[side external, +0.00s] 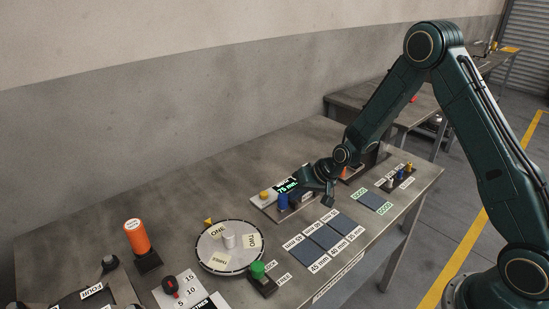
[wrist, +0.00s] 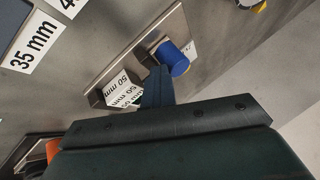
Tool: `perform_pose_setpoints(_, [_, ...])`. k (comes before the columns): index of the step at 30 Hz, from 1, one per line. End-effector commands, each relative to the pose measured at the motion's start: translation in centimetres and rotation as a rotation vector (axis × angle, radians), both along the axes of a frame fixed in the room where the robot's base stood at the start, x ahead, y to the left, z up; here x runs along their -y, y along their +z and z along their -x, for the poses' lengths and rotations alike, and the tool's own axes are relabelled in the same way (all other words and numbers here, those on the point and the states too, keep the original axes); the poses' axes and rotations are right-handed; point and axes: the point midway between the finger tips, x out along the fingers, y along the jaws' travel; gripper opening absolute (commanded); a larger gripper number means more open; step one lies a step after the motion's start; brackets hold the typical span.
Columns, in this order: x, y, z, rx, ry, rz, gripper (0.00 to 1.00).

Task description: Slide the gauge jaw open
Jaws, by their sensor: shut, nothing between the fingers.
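The gauge (side external: 262,205) is a flat metal plate on the bench with a lit green display reading about 75 mm and a yellow button. A blue cylindrical knob (side external: 283,201) stands on it, and it also shows in the wrist view (wrist: 174,60). Beside the knob is a white block marked 50 mm (wrist: 122,92). My gripper (side external: 329,198) is just right of the gauge in the side view. In the wrist view its shut fingertips (wrist: 157,84) are beside the knob and the block. Whether they touch either cannot be told. Which part is the jaw is unclear.
Dark blue pads (side external: 325,237) with mm labels lie in front of the gauge. A round white turntable (side external: 215,262), an orange cylinder (side external: 136,236) and a green button (side external: 258,269) stand to the left. Small coloured pegs (side external: 400,175) stand at the right. Bare bench lies behind the turntable.

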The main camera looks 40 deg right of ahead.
Motion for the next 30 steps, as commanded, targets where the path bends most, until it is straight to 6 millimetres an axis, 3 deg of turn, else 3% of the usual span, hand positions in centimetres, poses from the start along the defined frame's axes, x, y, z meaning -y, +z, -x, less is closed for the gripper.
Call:
perform_pose_setpoints(1, [-0.7,0.0,0.1,-0.002,0.013,-0.012,0.00])
perform_pose_setpoints(8, [-0.1,0.0,0.4,-0.003,0.012,-0.011,0.00])
perform_pose_setpoints(18, [3.6,0.0,1.8,-0.001,-0.003,-0.003,0.00])
perform_pose_setpoints(30, [4.9,4.3,4.7,0.002,0.000,0.000,0.00])
